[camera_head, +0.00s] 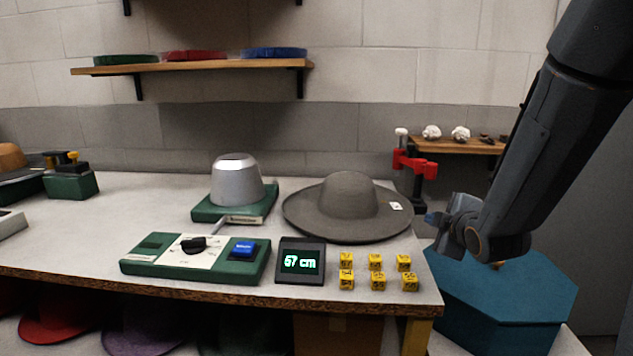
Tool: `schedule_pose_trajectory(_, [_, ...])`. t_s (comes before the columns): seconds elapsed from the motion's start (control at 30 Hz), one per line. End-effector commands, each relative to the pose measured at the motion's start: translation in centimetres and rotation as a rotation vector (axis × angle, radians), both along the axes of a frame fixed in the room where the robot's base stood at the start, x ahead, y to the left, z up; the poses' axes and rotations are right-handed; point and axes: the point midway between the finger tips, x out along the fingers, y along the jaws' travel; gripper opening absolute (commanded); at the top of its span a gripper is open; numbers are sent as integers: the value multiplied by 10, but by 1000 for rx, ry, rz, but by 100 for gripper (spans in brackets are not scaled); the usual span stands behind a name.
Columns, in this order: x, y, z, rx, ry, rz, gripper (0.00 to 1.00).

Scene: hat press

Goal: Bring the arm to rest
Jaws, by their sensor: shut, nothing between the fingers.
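My arm reaches in from the top right of the head view. My gripper (440,217) is at its lower end, just beyond the right end of the workbench (100,225). The gripper is shut and holds nothing. It is above and left of a teal hexagonal box (510,295) and to the right of a grey wide-brimmed hat (348,205), apart from the hat. The fingertips are small and partly hidden by the wrist.
On the bench stand a metal hat block (237,182), a green control panel (195,257), a display reading 57 cm (300,261) and several yellow cubes (376,272). A red clamp (415,165) stands behind my gripper, near a small shelf (455,146).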

Motion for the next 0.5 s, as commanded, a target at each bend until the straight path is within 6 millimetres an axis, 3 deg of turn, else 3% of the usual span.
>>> schedule_pose_trajectory(0.17, [-48,-12,-35,224,256,-220,0])
schedule_pose_trajectory(0.3, [-104,-14,-62,416,467,-452,0])
schedule_pose_trajectory(0.5, [-187,-2,-81,628,709,-776,0])
